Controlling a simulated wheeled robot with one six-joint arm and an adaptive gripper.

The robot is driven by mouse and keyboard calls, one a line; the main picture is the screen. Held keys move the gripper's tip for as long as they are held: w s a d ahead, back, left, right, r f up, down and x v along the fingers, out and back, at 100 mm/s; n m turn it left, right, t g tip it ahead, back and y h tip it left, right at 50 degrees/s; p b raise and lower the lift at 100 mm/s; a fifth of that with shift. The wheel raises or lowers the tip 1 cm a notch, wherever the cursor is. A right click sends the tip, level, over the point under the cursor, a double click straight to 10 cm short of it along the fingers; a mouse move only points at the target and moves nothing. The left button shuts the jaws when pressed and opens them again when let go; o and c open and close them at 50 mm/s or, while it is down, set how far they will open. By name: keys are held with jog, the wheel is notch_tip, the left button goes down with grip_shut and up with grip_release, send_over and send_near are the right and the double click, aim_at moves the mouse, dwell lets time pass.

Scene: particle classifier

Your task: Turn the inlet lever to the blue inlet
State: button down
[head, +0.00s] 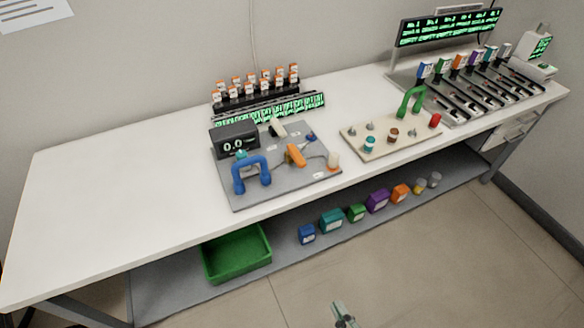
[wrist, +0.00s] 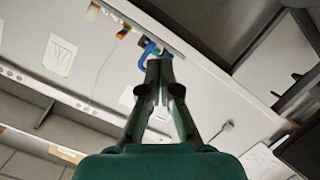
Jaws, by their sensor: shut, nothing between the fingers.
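A grey equipment board (head: 232,192) lies on the white bench. An orange lever (head: 296,155), which looks like the inlet lever, stands right of its middle. A small blue part (head: 311,137) sits behind and right of it, and a pale cylinder with an orange base (head: 332,160) to its right; I cannot tell for sure which is the blue inlet. A blue arched handle (head: 251,172) stands front left, and its blue also shows beyond my fingertips in the wrist view (wrist: 147,52). My gripper (head: 343,317) is shut and empty, in front of the bench, apart from everything.
A black box reading 0.0 (head: 233,138) and a vial rack (head: 255,92) stand at the back. A beige board with a green handle (head: 408,103) is to the right. The bench's left (head: 110,190) is clear. A green bin (head: 237,255) is on the lower shelf.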

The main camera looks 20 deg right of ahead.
aim_at(296, 157)
jog(key=w+a+r+n+t+h, duration=0.1)
jog(key=w+r+n, duration=0.1)
jog(key=w, duration=0.7)
jog(key=w+a+r+n+h, duration=0.1)
jog(key=w+a+r+n, duration=0.1)
jog(key=w, duration=0.7)
jog(key=w+a+r+n+t, duration=0.1)
jog(key=w+n, duration=0.3)
jog(key=w, duration=0.6)
jog(key=shift+a+r+n+t+h, duration=0.35)
jog(key=shift+a+r, duration=0.2)
jog(key=shift+r, duration=0.3)
jog(key=w, duration=0.6)
jog(key=w+d, duration=0.1)
jog(key=w, duration=0.2)
jog(key=shift+w, duration=0.35)
jog(key=shift+w+d, duration=0.25)
jog(key=shift+d, duration=0.85)
jog(key=shift+w+d, duration=0.15)
jog(key=shift+d, duration=0.7)
jog(key=shift+d, duration=0.15)
